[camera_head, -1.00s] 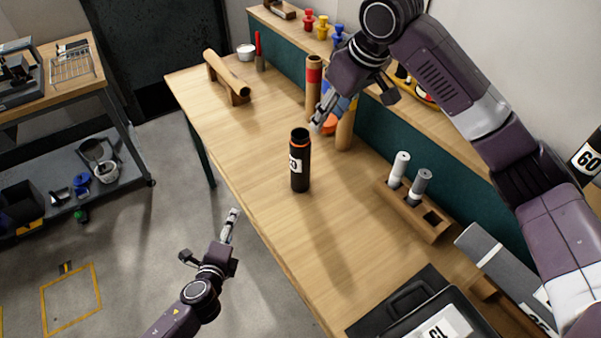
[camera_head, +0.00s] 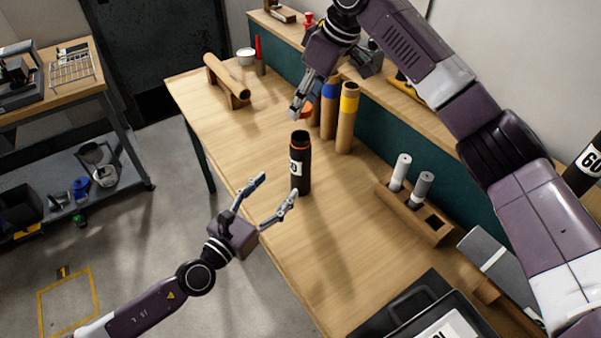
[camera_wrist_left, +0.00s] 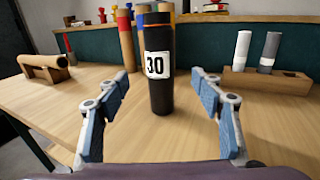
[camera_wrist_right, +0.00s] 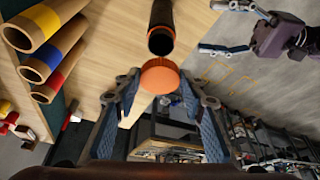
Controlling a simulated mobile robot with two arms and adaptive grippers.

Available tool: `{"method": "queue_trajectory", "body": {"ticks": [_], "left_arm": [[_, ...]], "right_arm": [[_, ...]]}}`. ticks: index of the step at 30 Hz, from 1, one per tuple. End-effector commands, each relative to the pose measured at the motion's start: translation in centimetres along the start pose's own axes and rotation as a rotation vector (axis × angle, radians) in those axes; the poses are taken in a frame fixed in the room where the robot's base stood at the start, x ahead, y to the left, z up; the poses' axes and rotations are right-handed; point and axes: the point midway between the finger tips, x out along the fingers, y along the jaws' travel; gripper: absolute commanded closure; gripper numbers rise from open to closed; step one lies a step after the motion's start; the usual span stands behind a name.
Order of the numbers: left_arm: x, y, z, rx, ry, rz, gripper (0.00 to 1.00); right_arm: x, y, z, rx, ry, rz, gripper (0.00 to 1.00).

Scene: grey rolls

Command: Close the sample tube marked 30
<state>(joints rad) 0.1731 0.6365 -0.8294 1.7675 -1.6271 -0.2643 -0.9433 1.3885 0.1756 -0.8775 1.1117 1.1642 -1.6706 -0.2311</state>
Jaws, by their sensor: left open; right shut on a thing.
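The black sample tube marked 30 (camera_head: 300,172) stands upright on the wooden table, its top open with an orange ring near the rim. Its label (camera_wrist_left: 156,65) reads 30 in the left wrist view. My left gripper (camera_head: 276,188) is open beside the tube, which shows between its fingers but a little beyond them. My right gripper (camera_head: 297,109) is shut on an orange cap (camera_wrist_right: 160,76), above and behind the tube in the head view. The tube's open mouth (camera_wrist_right: 161,42) shows just past the cap in the right wrist view; they are apart.
Cardboard tubes with coloured bands (camera_head: 346,120) stand behind the tube. A wooden rack (camera_head: 413,217) with white and grey cylinders is at right. A cardboard roll on a stand (camera_head: 228,80) lies at the far left. A black case (camera_head: 420,305) occupies the near end.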

Motion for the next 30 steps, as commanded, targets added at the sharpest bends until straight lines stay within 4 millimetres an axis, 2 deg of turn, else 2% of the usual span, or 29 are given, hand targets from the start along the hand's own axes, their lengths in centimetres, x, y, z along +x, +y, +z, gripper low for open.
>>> {"method": "queue_trajectory", "body": {"ticks": [5, 18, 24, 30], "left_arm": [[1.7, 0.1, 0.1, -0.003, -0.003, 0.002, 0.39], [9.7, 0.0, 0.1, -0.002, -0.002, 0.001, 0.39], [11.5, 0.1, 0.1, -0.003, -0.001, 0.001, 0.39], [11.9, 0.1, 0.0, -0.002, 0.000, 0.001, 0.39]], "right_arm": [[0.0, 0.0, 0.0, 0.001, 0.000, 0.000, 0.72], [0.0, 0.0, 0.0, 0.001, 0.000, 0.000, 0.72], [0.0, 0.0, 0.0, 0.001, 0.000, 0.000, 0.72], [0.0, 0.0, 0.0, 0.001, 0.000, 0.000, 0.72]]}}
